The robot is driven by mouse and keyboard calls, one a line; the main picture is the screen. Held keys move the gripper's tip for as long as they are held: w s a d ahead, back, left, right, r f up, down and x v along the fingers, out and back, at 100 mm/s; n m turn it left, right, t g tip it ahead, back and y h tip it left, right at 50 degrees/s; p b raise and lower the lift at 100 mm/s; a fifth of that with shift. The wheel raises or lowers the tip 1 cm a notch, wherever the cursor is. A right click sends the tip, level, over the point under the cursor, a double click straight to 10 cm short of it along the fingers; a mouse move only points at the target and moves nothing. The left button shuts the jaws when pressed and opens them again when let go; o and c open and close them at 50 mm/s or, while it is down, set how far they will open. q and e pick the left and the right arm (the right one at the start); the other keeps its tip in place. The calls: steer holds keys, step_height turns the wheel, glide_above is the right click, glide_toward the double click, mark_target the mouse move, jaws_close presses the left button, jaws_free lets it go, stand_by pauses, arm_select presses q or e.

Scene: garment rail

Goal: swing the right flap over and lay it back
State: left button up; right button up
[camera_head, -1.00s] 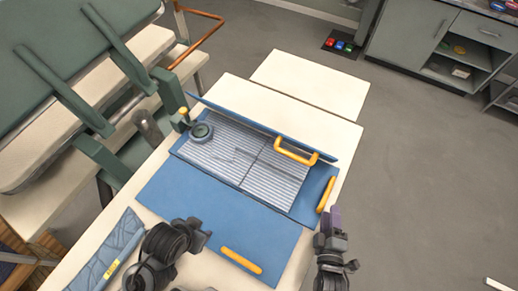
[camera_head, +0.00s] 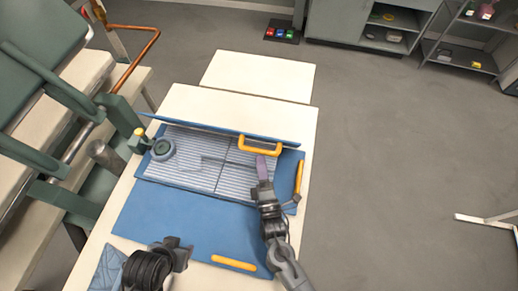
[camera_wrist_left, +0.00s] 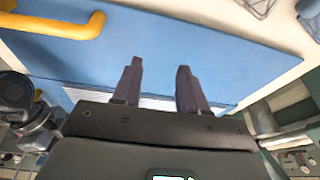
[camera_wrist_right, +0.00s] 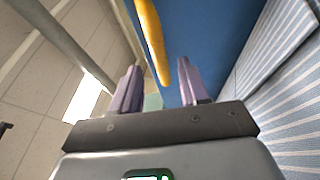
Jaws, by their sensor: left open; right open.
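A blue folding board with flaps lies on a cream table; a striped cloth (camera_head: 190,168) is on its middle. The right flap (camera_head: 287,165) lies at the board's right side with a yellow-orange handle (camera_head: 299,178). My right gripper (camera_head: 262,167) is open above the cloth's right part, left of that handle. In the right wrist view, a yellow handle (camera_wrist_right: 152,40) shows between and beyond the open fingers; contact is not visible. My left gripper (camera_wrist_left: 156,66) is open over blue panel; in the head view its arm is at the lower left.
The far flap (camera_head: 215,130) stands tilted with its own handle (camera_head: 260,144). The near flap (camera_head: 165,225) lies flat with a handle (camera_head: 233,263). A round dark object (camera_head: 162,149) sits at the cloth's left corner.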

mark_target(259, 149)
steer(key=shift+x, duration=2.5)
jaws_close()
